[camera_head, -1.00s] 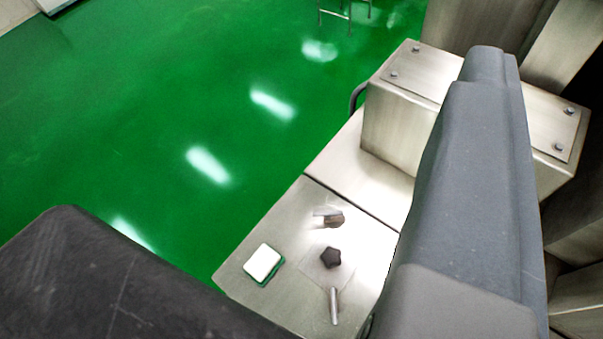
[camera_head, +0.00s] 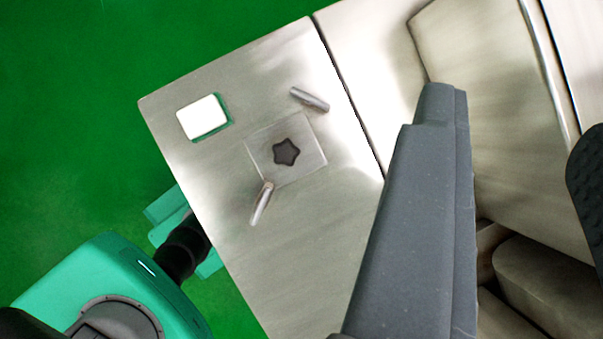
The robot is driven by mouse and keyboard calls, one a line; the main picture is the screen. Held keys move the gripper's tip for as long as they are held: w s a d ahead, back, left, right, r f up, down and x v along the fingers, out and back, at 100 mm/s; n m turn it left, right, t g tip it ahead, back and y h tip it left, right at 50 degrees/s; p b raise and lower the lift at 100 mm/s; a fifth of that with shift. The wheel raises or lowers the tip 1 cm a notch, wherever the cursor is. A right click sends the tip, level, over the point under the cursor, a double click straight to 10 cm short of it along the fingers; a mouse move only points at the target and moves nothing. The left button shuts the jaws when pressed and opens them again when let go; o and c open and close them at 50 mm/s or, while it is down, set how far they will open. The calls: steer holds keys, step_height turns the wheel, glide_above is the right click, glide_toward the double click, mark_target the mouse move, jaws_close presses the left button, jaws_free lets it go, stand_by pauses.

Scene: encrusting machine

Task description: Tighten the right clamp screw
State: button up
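A dark star-shaped screw knob (camera_head: 286,152) sits on a thin square plate (camera_head: 259,166) on the steel top (camera_head: 315,235). One silver pin-like handle (camera_head: 310,99) lies above right of the knob and another (camera_head: 262,202) below left. No second star knob is in sight, and I cannot tell whether this one is the right clamp screw. A grey tapered part, which looks like my gripper seen from the side (camera_head: 440,92), rises from the bottom, right of the knob and apart from it in the picture. Its finger opening is hidden, and it holds nothing I can see.
A white block on a green pad (camera_head: 203,117) lies on the steel top near its left corner. A larger steel housing (camera_head: 490,110) borders it on the right. Green floor (camera_head: 70,120) lies open at left. Teal parts at lower left appear to be mine.

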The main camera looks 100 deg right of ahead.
steer(key=w+a+f+n+g+p, duration=0.2)
steer(key=a+f+n+g+p, duration=0.25)
steer(key=f, duration=0.25)
steer(key=n+g+h+p, duration=0.2)
steer(key=n+g+p, duration=0.2)
steer(key=n, duration=0.1)
glide_toward(309, 100)
step_height(309, 100, down, 9)
steer(key=p, duration=0.2)
steer(key=shift+f+p, duration=0.15)
steer(key=shift+p, duration=0.2)
